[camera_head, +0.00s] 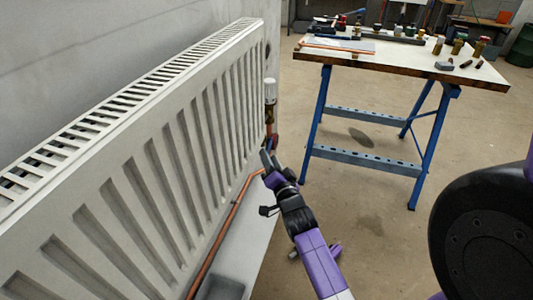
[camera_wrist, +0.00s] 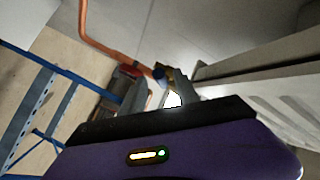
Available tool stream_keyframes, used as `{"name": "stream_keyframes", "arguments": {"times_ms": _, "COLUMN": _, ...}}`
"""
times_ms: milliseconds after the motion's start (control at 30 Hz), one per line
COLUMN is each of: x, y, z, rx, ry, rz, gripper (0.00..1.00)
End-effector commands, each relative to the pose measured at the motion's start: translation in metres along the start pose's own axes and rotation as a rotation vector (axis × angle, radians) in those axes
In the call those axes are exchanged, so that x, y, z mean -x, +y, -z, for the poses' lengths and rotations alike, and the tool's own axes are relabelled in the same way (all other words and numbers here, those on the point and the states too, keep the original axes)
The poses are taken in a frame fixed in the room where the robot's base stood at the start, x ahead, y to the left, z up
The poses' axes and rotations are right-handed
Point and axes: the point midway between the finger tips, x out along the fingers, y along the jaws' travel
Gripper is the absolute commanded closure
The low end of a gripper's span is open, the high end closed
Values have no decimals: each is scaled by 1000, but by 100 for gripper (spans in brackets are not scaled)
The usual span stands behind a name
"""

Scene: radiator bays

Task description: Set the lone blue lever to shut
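The small blue lever (camera_wrist: 160,73) shows in the wrist view beside a brass-coloured fitting, just beyond my fingertips. In the head view a little blue (camera_head: 268,144) shows at the radiator's lower right end, partly hidden by my gripper. My gripper (camera_head: 267,159) reaches up to this spot with its two fingers apart. In the wrist view the gripper (camera_wrist: 155,92) is also open, with a bright gap between the fingers. The lever is near the fingertips; I cannot tell whether they touch it. Its exact angle is unclear.
The white radiator (camera_head: 150,150) fills the left. A white-capped valve (camera_head: 270,92) stands at its end, with a red part (camera_head: 273,139) below. A copper pipe (camera_head: 232,215) runs along the bottom. A blue-legged workbench (camera_head: 400,62) holds fittings; open floor lies between.

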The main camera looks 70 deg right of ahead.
Motion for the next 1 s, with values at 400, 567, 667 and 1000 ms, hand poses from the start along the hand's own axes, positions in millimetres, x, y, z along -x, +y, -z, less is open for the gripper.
{"name": "stream_keyframes", "arguments": {"times_ms": 400, "x": -34, "y": 0, "z": 0, "rx": 1, "ry": 0, "rz": -1, "gripper": 63}}
{"name": "stream_keyframes", "arguments": {"times_ms": 567, "x": -34, "y": 0, "z": 0, "rx": 1, "ry": 0, "rz": -1, "gripper": 63}}
{"name": "stream_keyframes", "arguments": {"times_ms": 667, "x": -34, "y": 0, "z": 0, "rx": 1, "ry": 0, "rz": -1, "gripper": 74}}
{"name": "stream_keyframes", "arguments": {"times_ms": 1000, "x": -34, "y": 0, "z": 0, "rx": 1, "ry": 0, "rz": -1, "gripper": 100}}
